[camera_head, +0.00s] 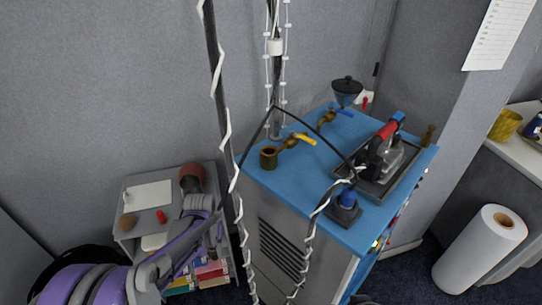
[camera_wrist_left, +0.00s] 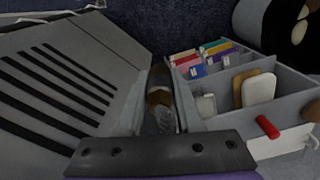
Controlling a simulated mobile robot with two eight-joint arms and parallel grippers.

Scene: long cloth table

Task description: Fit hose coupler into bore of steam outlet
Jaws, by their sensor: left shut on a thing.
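My left arm comes in from the lower left. My left gripper (camera_head: 218,230) is low in the gap between the grey box and the blue-topped cabinet, and its fingertips are hard to make out. In the left wrist view my left gripper (camera_wrist_left: 160,110) is shut on a small brown-and-grey piece (camera_wrist_left: 160,97); whether this is the hose coupler is unclear. On the cabinet top, a round brass cup with a dark opening (camera_head: 268,158) stands at the left edge, beside a brass valve with a yellow handle (camera_head: 303,138). This may be the steam outlet. My right gripper is out of view.
The blue-topped cabinet (camera_head: 262,181) also carries an iron (camera_head: 391,158) on a dark tray, a blue-capped piece (camera_head: 346,204) and a blue-handled valve (camera_head: 327,119). Dark poles with white wrapping cross the head view. The grey box (camera_head: 125,240) holds files and small items.

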